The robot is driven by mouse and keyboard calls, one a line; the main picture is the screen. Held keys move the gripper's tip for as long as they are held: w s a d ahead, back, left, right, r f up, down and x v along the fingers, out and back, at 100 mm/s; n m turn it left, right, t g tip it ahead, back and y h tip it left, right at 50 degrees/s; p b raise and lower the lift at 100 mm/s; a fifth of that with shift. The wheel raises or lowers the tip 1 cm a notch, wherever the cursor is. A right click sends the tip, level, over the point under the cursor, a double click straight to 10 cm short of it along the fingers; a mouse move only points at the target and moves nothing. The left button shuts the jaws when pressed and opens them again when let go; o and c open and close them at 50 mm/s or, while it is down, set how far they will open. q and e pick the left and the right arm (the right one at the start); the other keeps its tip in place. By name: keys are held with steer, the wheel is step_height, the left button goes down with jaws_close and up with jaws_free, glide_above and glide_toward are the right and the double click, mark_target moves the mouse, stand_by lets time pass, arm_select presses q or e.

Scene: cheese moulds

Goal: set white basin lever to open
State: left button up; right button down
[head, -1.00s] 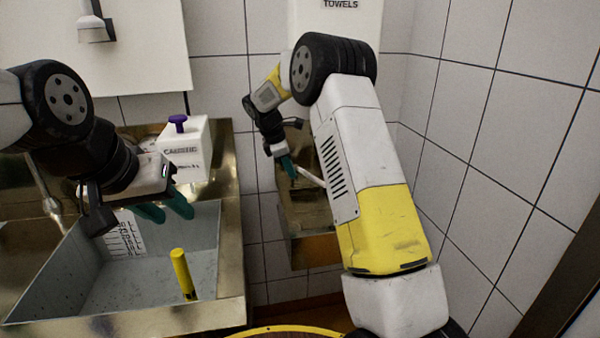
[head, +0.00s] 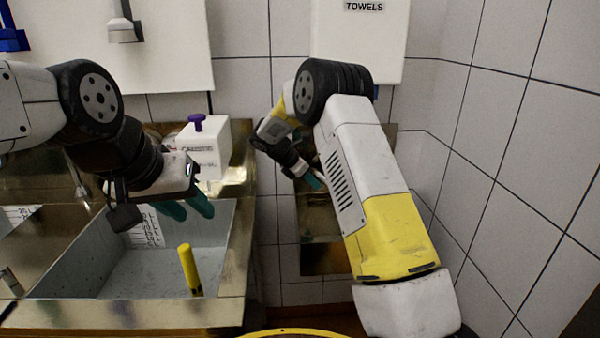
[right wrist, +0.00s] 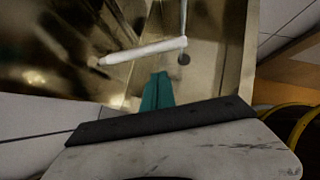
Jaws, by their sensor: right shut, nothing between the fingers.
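The white lever (right wrist: 145,51) shows in the right wrist view as a pale bar lying across the picture over a metal basin (right wrist: 215,62). A thin upright joins its right end. In the head view the lever is hidden behind my right arm. My right gripper (head: 314,180) is shut and empty at the basin; its teal fingers also show in the right wrist view (right wrist: 158,88), pointing at the lever with a small gap in the picture. Whether they touch cannot be told. My left gripper (head: 187,209) is open and empty above the large grey sink.
The grey sink (head: 110,275) holds an upright yellow cylinder (head: 189,270). A white box with a purple knob (head: 197,123) stands behind it. A towel dispenser (head: 362,40) hangs above the small basin. A tiled wall closes the right side.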

steer(key=shift+w+d+f, duration=0.15)
steer(key=shift+w+d, duration=0.15)
steer(key=shift+d, duration=0.35)
steer(key=shift+w+d+f, duration=0.2)
steer(key=shift+w+d, duration=0.05)
steer(key=shift+d, duration=0.35)
steer(key=shift+w+d+f, duration=0.15)
steer(key=shift+w+d, duration=0.15)
steer(key=shift+d, duration=0.35)
steer(key=w+d+n+t+y, duration=0.1)
steer(key=w+d+n+t, duration=0.1)
steer(key=d, duration=0.5)
steer(key=shift+w+d+n+t+y, duration=0.3)
steer(key=shift+w+n, duration=0.45)
steer(key=shift+n, duration=0.65)
